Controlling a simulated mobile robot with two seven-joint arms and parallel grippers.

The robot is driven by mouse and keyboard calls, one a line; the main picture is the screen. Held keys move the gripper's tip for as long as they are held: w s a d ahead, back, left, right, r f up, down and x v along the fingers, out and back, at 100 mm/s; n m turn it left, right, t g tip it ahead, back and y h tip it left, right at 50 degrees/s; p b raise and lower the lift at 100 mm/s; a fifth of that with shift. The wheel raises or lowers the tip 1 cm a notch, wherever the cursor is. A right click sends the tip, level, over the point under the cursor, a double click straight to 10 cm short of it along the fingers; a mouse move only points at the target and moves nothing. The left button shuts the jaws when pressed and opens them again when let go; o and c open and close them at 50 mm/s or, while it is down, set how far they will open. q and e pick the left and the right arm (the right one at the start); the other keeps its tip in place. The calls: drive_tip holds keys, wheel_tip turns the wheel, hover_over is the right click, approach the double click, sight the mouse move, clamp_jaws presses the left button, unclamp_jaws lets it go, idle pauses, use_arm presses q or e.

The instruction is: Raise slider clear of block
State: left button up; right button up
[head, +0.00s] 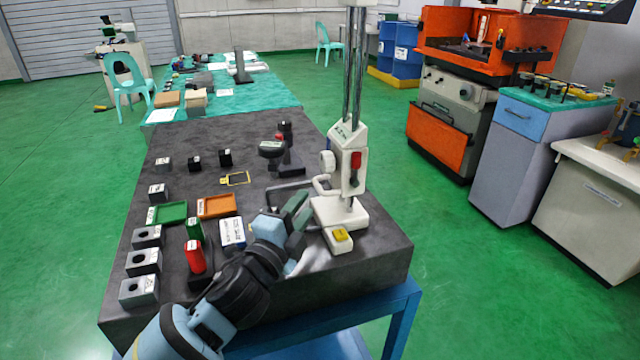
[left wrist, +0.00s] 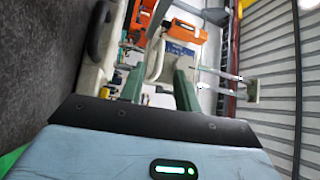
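The height gauge's white slider (head: 352,165), with a red part on its front and a pale loop handle at its left, sits low on twin chrome columns (head: 356,70). The columns rise from a white base (head: 340,213) on the dark surface plate. A small yellow-topped block (head: 341,236) is at the base's front; whether the slider touches any block cannot be told. My left gripper (head: 300,213) is just left of the base, below the slider. In the left wrist view its green fingers (left wrist: 160,86) are apart, with a pale curved bar beyond them. My right gripper is not in view.
A red cylinder (head: 194,256), green tray (head: 170,213), orange tray (head: 216,206) and several holed grey blocks (head: 143,261) stand on the plate's left. A dark-based stand (head: 284,153) is behind. The plate's right edge (head: 403,240) is close to the gauge base.

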sight(319, 184)
use_arm(q)
drive_tip(key=shift+x, duration=3.85)
clamp_jaws()
